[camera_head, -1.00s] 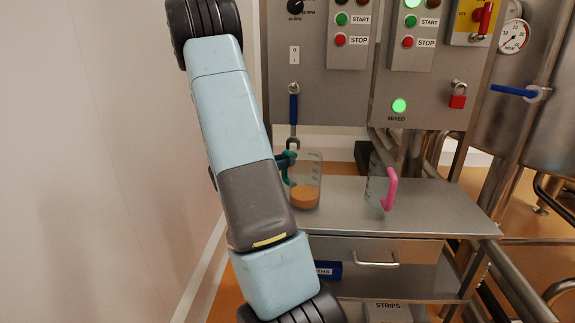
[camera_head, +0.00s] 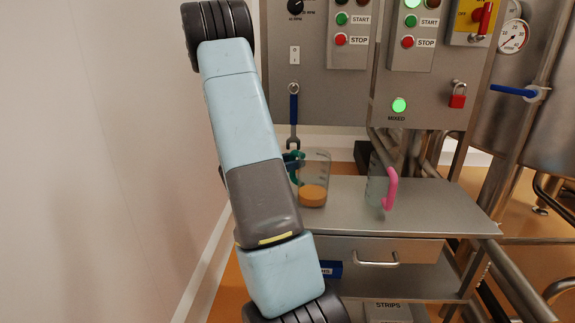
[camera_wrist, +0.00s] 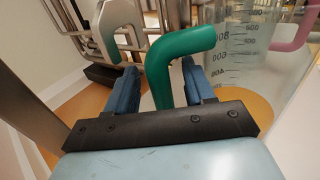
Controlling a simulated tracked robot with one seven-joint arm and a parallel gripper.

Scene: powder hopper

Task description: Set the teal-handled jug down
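The teal-handled jug (camera_head: 314,180) is clear, upright and has orange powder in its bottom. In the head view it is at the left end of the steel table (camera_head: 440,205); I cannot tell whether its base touches the top. My gripper (camera_wrist: 162,88) has its blue fingers on both sides of the teal handle (camera_wrist: 182,45), and the jug has moved along with it, so I take it as shut on the handle. In the head view the gripper (camera_head: 291,160) is partly hidden behind my arm. The jug's graduated wall (camera_wrist: 235,55) shows in the wrist view.
A second clear jug with a pink handle (camera_head: 390,188) stands to the right on the table. The table's front right is clear. A control panel (camera_head: 340,90) with a hanging blue-handled wrench (camera_head: 293,110) is behind. A drawer (camera_head: 345,250) is below.

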